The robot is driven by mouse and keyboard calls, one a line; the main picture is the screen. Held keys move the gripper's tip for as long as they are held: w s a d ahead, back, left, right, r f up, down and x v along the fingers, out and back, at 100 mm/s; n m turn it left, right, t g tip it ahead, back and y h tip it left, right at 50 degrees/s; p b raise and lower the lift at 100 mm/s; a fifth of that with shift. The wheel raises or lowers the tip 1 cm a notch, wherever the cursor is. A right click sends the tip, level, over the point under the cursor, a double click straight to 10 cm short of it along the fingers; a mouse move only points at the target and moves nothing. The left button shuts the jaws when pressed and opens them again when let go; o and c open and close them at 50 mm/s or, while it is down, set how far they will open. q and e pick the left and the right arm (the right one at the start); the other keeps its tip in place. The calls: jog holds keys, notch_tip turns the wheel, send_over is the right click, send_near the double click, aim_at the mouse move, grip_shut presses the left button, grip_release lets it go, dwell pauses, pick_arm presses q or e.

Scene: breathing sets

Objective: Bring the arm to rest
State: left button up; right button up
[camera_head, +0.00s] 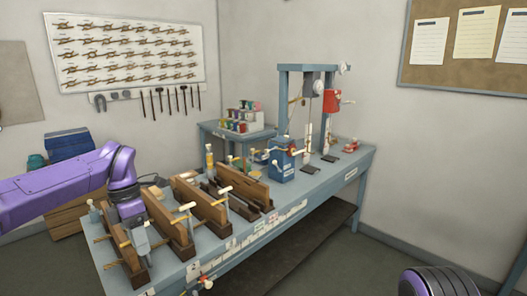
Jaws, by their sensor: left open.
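My left arm (60,192) is purple and comes in from the left with its wrist bent down. My left gripper (141,246) hangs at the near left end of the blue-grey workbench (330,178), pointing down beside the nearest wooden block (162,222). It is open, and I see nothing held in it. I cannot tell whether its fingers touch the wood. Part of my right arm (440,283) shows as a dark ringed joint at the bottom right; its gripper is out of the picture.
Several upright wooden blocks with light-handled rods stand along the bench's left half. A blue box (282,160) and a blue-grey frame (306,68) stand farther right. A small side table (238,132) holds coloured items. The floor at right (380,262) is clear.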

pick_arm(q)
jog(key=w+a+f+t+y, duration=0.3)
jog(key=a+f+y, duration=0.2)
jog(key=f+y, duration=0.4)
jog(key=s+d+f+m+t+b, duration=0.1)
jog(key=s+f+m+t, duration=0.15)
jog(key=f, duration=0.45)
jog(key=s+d+f+m+t+b, duration=0.2)
jog(key=s+f+m, duration=0.15)
jog(key=f, duration=0.45)
jog(key=s+d+f+m+t+b, duration=0.1)
jog(key=s+f+m+t, duration=0.1)
jog(key=f+m, duration=0.35)
jog(key=s+f+m+g+h+b, duration=0.1)
jog(key=s+f+m, duration=0.1)
jog(key=s+f, duration=0.4)
jog(key=s+f+m+g+h+b, duration=0.1)
jog(key=s+f, duration=0.5)
jog(key=s, duration=0.7)
jog(key=s+f+m+g+h+b, duration=0.2)
jog(key=s+f+m, duration=0.3)
jog(key=s, duration=0.5)
notch_tip(320, 180, down, 2)
jog(key=shift+f+g+b, duration=0.1)
jog(key=shift+g+b, duration=0.25)
jog(key=shift+b, duration=0.4)
pick_arm(e)
notch_tip(320, 180, down, 10)
jog(key=shift+r, duration=0.2)
